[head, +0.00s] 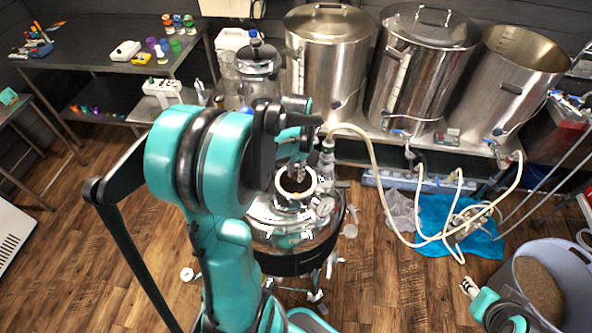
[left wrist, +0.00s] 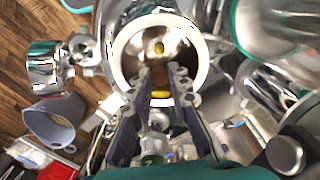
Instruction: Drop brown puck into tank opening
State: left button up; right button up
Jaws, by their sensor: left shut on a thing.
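The steel tank (head: 265,232) stands in the middle of the head view. Its round opening has a white rim (head: 311,187); the rim also shows in the left wrist view (left wrist: 203,72). My left gripper (head: 299,172) is over the opening, its fingers pointing down at it. In the left wrist view its fingertips (left wrist: 160,76) are close together over the opening, shut on a small brownish thing, apparently the brown puck (left wrist: 160,76), mostly hidden by the fingers. Yellow spots show in and near the opening. My right gripper (head: 469,287) is low at the right, away from the tank; its jaws are too small to judge.
Large steel kettles (head: 325,55) stand on a bench behind the tank. A pale hose (head: 385,190) loops from there to a blue sheet (head: 470,240) on the floor. A tub of grain (head: 590,270) is at the right.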

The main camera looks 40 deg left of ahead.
dwell(0.4)
pick_arm(q)
jog(key=o, duration=0.7)
jog(key=shift+o, duration=0.2)
notch_tip(320, 180, up, 12)
dwell(0.6)
